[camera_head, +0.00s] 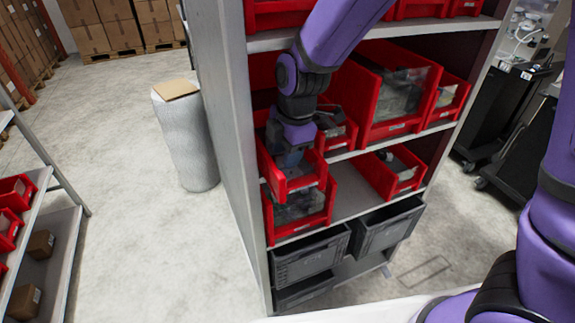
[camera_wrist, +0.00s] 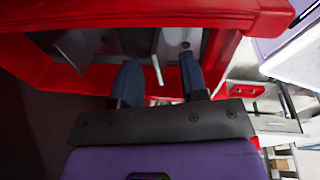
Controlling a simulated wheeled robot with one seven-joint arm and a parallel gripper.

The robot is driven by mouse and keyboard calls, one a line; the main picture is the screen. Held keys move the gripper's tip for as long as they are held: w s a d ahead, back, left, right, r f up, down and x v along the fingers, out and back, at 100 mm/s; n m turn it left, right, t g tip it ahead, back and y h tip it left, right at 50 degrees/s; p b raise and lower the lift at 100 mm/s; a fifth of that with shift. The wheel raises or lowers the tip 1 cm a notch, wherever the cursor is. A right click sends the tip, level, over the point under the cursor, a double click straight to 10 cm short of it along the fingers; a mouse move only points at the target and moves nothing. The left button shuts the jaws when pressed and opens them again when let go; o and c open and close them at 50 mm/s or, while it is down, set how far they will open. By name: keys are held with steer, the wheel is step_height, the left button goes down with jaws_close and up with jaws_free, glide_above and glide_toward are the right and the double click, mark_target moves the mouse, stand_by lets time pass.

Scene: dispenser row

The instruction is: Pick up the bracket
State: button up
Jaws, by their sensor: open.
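My gripper (camera_head: 291,160) reaches down into a red bin (camera_head: 284,188) on the middle shelf at the left side of the rack. In the wrist view, its two dark blue fingers (camera_wrist: 160,77) are spread apart inside the red bin (camera_wrist: 205,20). Grey metal bracket-like pieces (camera_wrist: 82,45) lie in this bin. A grey upright edge (camera_wrist: 158,69) shows between the fingers, and I cannot tell whether either finger touches it. In the head view, my arm and gripper hide most of the bin's contents.
A larger red bin (camera_head: 352,112) with a clear front stands to the right on the same shelf. Below are another red bin (camera_head: 300,222) and dark grey crates (camera_head: 310,262). The rack's side panel (camera_head: 222,120) is close on the left. Open floor lies beyond it.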

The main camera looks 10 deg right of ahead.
steer(key=shift+a+f, duration=0.1)
steer(key=shift+f, duration=0.5)
jaws_close()
steer(key=shift+r, duration=0.1)
